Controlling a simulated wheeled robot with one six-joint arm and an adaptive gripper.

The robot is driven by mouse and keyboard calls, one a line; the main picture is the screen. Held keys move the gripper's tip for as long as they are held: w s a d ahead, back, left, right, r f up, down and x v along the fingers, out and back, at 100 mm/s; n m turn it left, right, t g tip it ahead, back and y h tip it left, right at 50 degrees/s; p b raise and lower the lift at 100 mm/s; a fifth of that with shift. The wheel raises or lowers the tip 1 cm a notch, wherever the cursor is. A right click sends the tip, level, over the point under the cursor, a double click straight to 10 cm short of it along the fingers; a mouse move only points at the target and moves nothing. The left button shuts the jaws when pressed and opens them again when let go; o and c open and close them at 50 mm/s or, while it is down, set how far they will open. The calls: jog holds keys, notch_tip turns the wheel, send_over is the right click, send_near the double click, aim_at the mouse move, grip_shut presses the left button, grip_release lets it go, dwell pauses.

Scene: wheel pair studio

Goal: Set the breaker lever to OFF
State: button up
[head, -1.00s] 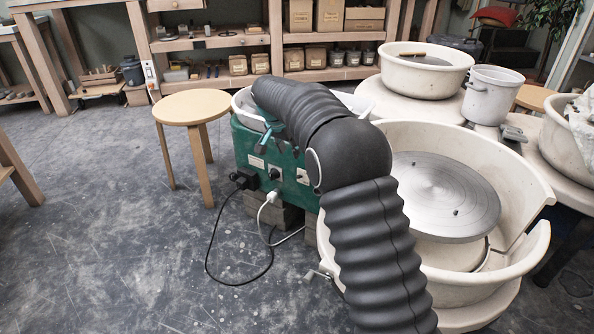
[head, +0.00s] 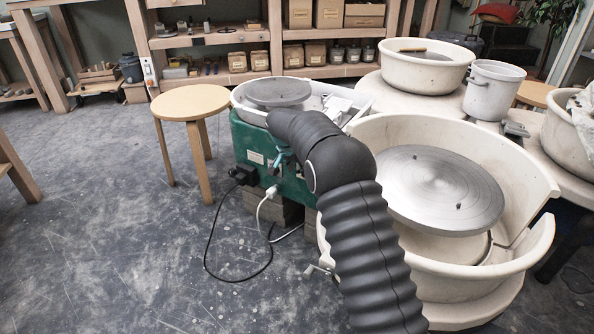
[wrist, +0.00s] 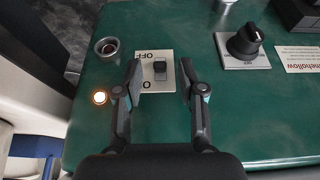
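The breaker lever (wrist: 160,66) is a small black nub on a pale plate (wrist: 141,71) on the green panel in the wrist view. "OFF" lettering shows at the plate's upper left and an "O"-like mark lower down. The black nub shows at the upper part of its slot, beside the OFF lettering; its exact tilt is hard to tell. My gripper (wrist: 160,80) is open, with one finger on each side of the lever and a gap to both. In the head view my arm hides the lever and most of the gripper.
A lit lamp (wrist: 99,98), a round socket (wrist: 106,47) and a black knob (wrist: 245,42) are on the same panel. The green wheel housing (head: 246,142) has plugged cables below. A stool (head: 190,103) stands left; a large wheel basin (head: 530,225) is at right.

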jog(key=shift+w+f, duration=0.1)
jog(key=shift+f, duration=0.15)
grip_shut()
